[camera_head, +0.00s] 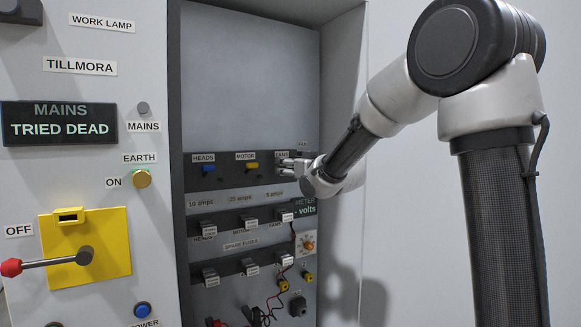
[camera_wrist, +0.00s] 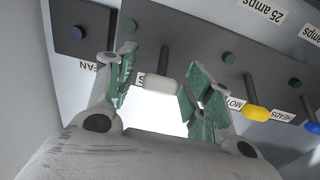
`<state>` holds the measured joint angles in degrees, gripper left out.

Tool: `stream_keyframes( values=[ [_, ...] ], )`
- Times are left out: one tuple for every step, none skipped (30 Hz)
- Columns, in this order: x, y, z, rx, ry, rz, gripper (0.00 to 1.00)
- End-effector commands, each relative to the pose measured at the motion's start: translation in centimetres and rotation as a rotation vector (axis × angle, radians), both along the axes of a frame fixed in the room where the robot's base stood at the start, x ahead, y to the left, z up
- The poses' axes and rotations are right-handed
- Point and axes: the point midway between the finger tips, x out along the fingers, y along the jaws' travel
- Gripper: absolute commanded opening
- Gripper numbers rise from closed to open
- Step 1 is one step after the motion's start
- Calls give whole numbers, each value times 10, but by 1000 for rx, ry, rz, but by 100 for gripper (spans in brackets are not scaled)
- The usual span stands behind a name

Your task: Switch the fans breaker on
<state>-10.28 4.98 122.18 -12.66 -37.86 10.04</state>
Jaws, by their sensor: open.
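The fans breaker is in the row at the middle of the open cabinet in the head view, under its FANS label (camera_head: 282,154). My gripper (camera_head: 283,167) is in front of it and covers most of it there. In the wrist view the breaker's white-tipped lever (camera_wrist: 161,84) stands between the two green-padded fingers of my gripper (camera_wrist: 160,88). The fingers are apart, one on each side of the tip, with a visible gap to it. The lever's on or off position cannot be told.
Beside it are the yellow motor lever (camera_wrist: 256,115) and the blue heads lever (camera_head: 208,169). A separate dark FAN box (camera_wrist: 80,32) is close on the other side. The cabinet's right wall (camera_head: 343,80) is near my wrist. Fuse holders (camera_head: 250,221) and loose leads lie below.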

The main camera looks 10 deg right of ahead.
Motion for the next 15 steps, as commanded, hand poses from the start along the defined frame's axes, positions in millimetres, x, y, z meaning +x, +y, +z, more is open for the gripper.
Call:
stream_keyframes(
  values=[
    [0,0,0,0,0,0,52],
    [0,0,0,0,0,0,50],
    [0,0,0,0,0,0,43],
    [0,0,0,0,0,0,37],
    [0,0,0,0,0,0,32],
    [0,0,0,0,0,0,24],
    [0,0,0,0,0,0,19],
    [0,0,0,0,0,0,14],
    [0,0,0,0,0,0,6],
    [0,0,0,0,0,0,5],
    [0,0,0,0,0,0,5],
    [0,0,0,0,1,0,5],
    [0,0,1,-1,4,1,5],
    [0,0,1,-3,10,1,5],
    [1,1,2,-6,24,3,5]
  ],
)
